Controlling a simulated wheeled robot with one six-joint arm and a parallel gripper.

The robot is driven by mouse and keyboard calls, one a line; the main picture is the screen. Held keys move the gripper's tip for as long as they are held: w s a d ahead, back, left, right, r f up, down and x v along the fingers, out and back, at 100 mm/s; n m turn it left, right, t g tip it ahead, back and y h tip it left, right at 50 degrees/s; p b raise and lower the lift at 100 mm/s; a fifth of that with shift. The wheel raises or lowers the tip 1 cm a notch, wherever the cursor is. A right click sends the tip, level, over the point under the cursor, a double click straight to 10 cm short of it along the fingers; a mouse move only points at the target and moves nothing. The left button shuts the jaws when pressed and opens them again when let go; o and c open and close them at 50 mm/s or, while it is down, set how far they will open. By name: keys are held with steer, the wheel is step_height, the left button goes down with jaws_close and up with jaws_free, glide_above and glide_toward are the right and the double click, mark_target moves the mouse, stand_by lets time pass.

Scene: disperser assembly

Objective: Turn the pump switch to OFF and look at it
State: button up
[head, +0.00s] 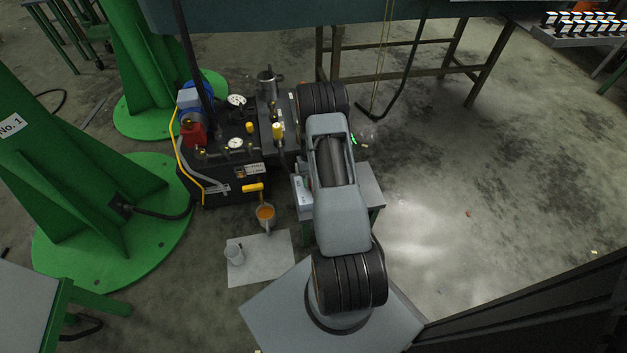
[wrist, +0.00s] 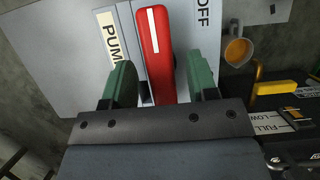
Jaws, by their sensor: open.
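The pump switch is a red handle (wrist: 158,45) with a white stripe along it, in the wrist view. It stands on a light grey box face with a "PUMP" label (wrist: 108,40) to its left and "OFF" lettering (wrist: 205,14) to its right. The handle lies lengthwise up the picture; which mark it points to is unclear. My gripper (wrist: 161,80) is open, with one green finger on each side of the handle. The left finger is close to it, but contact is unclear. In the head view my arm hides the handle and gripper.
In the head view, a black pump unit (head: 222,180) with gauges stands left of my arm. Green columns (head: 75,185) stand left. Floor at right is open.

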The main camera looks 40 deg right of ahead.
steer(key=p+v, duration=0.3)
steer(key=v, duration=1)
steer(key=shift+r, duration=0.4)
steer(key=shift+w+r+p, duration=0.1)
steer(key=shift+p, duration=0.2)
steer(key=s+a+r+n+t+h+p, duration=0.1)
steer(key=a+r+p, duration=0.3)
steer(key=r, duration=0.5)
steer(key=a+r+t+p, duration=0.1)
steer(key=a+r+p, duration=0.25)
steer(key=r, duration=0.65)
steer(key=s+a+r+n+t+h+p, duration=0.1)
steer(key=a+r+p, duration=0.35)
steer(key=r, duration=0.45)
steer(key=s+a+r+n+t+p, duration=0.1)
steer(key=s+a+r+p, duration=0.3)
steer(key=r, duration=0.3)
steer(key=s+a+r+n+t+p, duration=0.1)
steer(key=s+a+r+t+p, duration=0.1)
steer(key=s+r+p, duration=0.3)
steer(key=s+a+r+n+t+p, duration=0.1)
steer(key=s+a+r+p, duration=0.4)
steer(key=r, duration=0.5)
steer(key=shift+s+a+t+p, duration=0.3)
steer(key=shift+s+a+t, duration=0.1)
steer(key=shift+s, duration=0.25)
steer(key=shift+r, duration=0.2)
